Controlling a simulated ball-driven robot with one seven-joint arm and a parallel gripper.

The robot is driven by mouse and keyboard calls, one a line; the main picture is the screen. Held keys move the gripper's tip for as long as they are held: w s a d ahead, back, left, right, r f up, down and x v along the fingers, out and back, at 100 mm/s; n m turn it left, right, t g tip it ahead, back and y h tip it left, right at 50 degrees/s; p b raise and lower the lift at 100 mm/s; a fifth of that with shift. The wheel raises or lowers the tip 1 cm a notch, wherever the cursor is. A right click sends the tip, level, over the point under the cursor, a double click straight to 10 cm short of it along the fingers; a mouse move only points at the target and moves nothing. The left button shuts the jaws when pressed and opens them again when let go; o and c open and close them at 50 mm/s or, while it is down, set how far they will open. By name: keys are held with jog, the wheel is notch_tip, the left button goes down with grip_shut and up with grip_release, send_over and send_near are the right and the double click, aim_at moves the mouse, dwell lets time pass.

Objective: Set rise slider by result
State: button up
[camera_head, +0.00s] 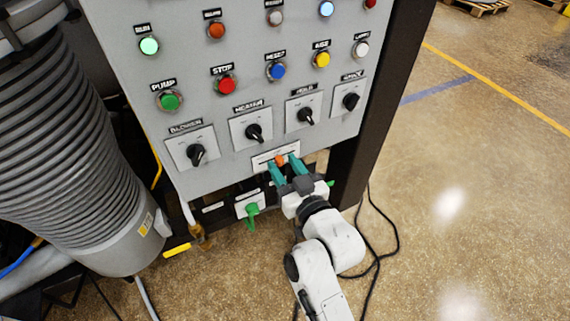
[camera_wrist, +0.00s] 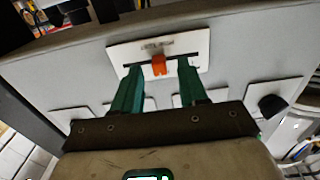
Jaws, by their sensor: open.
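The slider is an orange knob (camera_head: 280,160) on a white plate (camera_head: 262,161) at the bottom of the grey control panel. In the wrist view the orange knob (camera_wrist: 159,65) sits in a dark horizontal slot on its plate (camera_wrist: 125,52), whose label is too blurred to read surely. My gripper (camera_head: 281,165) has green fingers and is open. In the wrist view its fingertips (camera_wrist: 158,68) stand on both sides of the knob, with a gap on each side. Whether the tips touch the plate cannot be told.
Above the slider are several black rotary knobs (camera_head: 254,132) and rows of coloured buttons, including a red stop button (camera_head: 227,85). A green-handled part (camera_head: 251,210) hangs below left. A ribbed grey hose (camera_head: 70,140) stands left. Black cables (camera_head: 378,255) lie on the open floor at right.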

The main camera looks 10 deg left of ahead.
jog(key=shift+w+a, duration=0.1)
jog(key=shift+c, duration=0.2)
grip_shut()
dwell(0.5)
